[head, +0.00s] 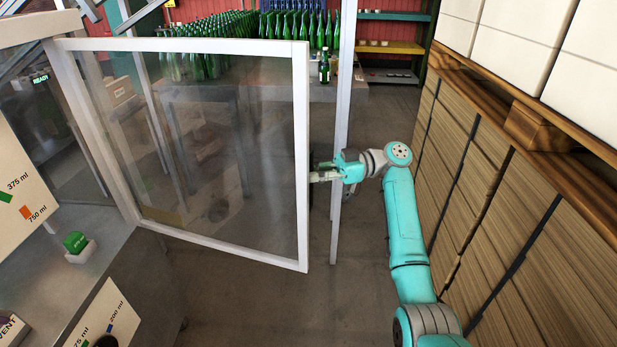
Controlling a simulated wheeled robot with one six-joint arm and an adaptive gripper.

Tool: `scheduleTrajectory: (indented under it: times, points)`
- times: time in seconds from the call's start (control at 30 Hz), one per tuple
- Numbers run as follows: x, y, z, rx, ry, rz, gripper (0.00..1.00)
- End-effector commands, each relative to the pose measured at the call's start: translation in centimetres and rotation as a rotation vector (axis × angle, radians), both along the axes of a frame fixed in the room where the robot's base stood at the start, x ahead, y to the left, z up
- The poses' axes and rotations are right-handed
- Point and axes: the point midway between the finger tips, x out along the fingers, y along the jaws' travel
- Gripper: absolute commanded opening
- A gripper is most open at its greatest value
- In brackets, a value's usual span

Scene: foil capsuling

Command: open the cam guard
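The guard door (215,150), a clear panel in a white frame, stands swung out from the machine on the left, with its hinge side at the left. My gripper (322,177) is at the right edge of the door frame, about midway up. Its fingers point left and meet or nearly meet that edge. The fingers are small here, and I cannot tell whether they are closed on a handle or the frame. My teal arm reaches in from the lower right.
A pale post (341,120) stands just behind my gripper. Green bottles (235,40) crowd a table at the back. Stacked cardboard (480,190) on pallets lines the right side. A bench with a green block (76,242) and label boards is at lower left. Floor below the door is clear.

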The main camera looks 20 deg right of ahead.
Motion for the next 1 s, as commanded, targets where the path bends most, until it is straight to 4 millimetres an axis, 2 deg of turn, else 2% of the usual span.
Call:
scheduleTrajectory:
  times: [0.37, 0.4, 0.5, 0.83, 1.0]
  points:
    - [0.1, 0.0, -0.1, 0.000, 0.002, 0.001, 0.00]
    - [0.1, 0.0, -0.1, 0.000, 0.002, 0.001, 0.22]
    - [0.1, 0.0, -0.1, 0.000, 0.002, 0.001, 0.43]
    - [0.1, -0.2, 0.0, 0.000, 0.001, 0.001, 0.43]
    - [0.0, -1.9, 0.0, 0.000, 0.002, 0.000, 0.43]
